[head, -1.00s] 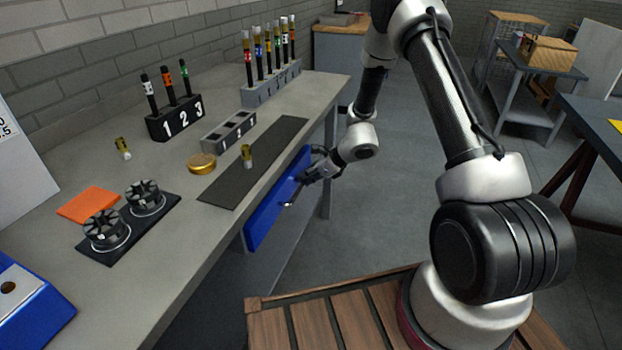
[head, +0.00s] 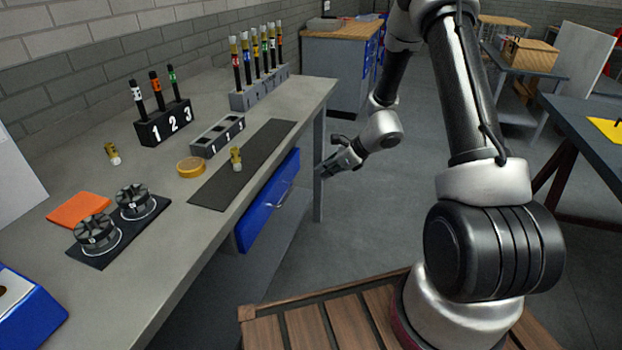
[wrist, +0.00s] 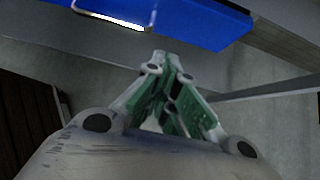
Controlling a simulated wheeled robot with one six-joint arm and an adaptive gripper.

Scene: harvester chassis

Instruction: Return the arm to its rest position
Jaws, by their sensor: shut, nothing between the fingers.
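My gripper (head: 328,170) is at the end of my arm, to the right of the workbench's blue drawer (head: 268,203) and near the bench leg. It is shut and empty. In the wrist view my gripper (wrist: 168,85) shows its fingers together, with the drawer (wrist: 190,18) and its metal handle (wrist: 115,14) beyond and above them. The gripper is apart from the handle. My arm reaches up and over from its base, elbow raised out of the top of the head view.
The grey workbench (head: 165,255) holds a numbered marker block (head: 165,125), a second marker rack (head: 258,92), a dark mat (head: 222,188), a yellow tape roll (head: 190,167) and black round fixtures (head: 137,202). A dark table (head: 590,145) stands at right. Floor between is clear.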

